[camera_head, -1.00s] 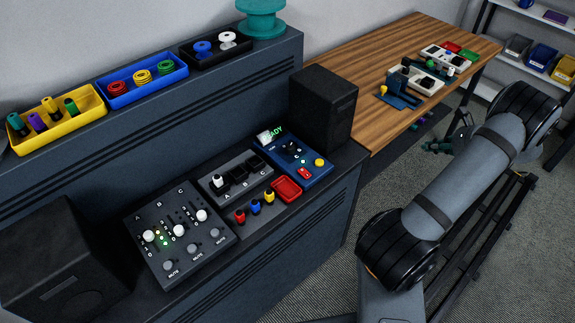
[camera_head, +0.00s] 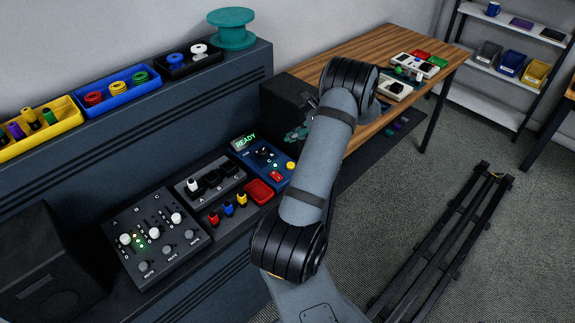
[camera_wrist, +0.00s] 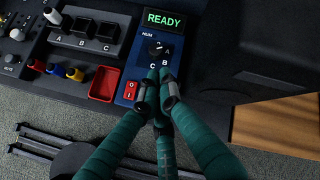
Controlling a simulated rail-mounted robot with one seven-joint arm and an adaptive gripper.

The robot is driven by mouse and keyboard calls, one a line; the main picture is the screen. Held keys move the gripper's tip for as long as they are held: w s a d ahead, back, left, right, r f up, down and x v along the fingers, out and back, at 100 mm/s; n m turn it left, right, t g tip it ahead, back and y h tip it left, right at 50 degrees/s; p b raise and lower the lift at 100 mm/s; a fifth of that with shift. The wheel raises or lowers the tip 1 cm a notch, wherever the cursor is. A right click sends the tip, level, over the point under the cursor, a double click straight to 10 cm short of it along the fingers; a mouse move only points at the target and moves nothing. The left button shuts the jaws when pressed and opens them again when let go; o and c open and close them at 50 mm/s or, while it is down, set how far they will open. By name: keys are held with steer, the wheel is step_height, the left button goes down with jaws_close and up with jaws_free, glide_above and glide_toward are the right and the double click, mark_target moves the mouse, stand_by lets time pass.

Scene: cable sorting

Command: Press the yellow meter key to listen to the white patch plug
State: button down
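The blue meter (camera_head: 262,160) has a green READY display, a black knob and a red switch. Its yellow key (camera_head: 290,165) shows at the right end in the head view. In the wrist view my fingers hide that corner of the meter (camera_wrist: 125,65). The white patch plug (camera_head: 193,186) stands in the left socket, A, of the patch panel (camera_head: 208,182); it also shows in the wrist view (camera_wrist: 53,16). My gripper (camera_wrist: 158,80) has teal fingers with dark tips drawn together, empty. The tips appear over the meter's lower right part; contact cannot be told.
A red tray (camera_head: 258,191) and red, blue and yellow plugs lie left of the meter. A mixer (camera_head: 150,238) is farther left. A black speaker (camera_head: 275,108) stands behind my gripper, and a wooden table (camera_head: 370,55) stands beyond.

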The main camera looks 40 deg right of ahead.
step_height(320, 180, down, 8)
steer(key=b, duration=0.5)
steer(key=shift+f+b, duration=0.1)
steer(key=shift+b, duration=0.3)
steer(key=shift+f+b, duration=0.35)
stand_by(0.9)
steer(key=shift+f+b, duration=0.45)
steer(key=shift+b, duration=0.2)
steer(key=shift+f+b, duration=0.4)
steer(key=shift+b, duration=0.1)
stand_by(0.5)
steer(key=shift+r, duration=0.1)
steer(key=shift+r+p, duration=0.4)
steer(key=shift+r, duration=0.35)
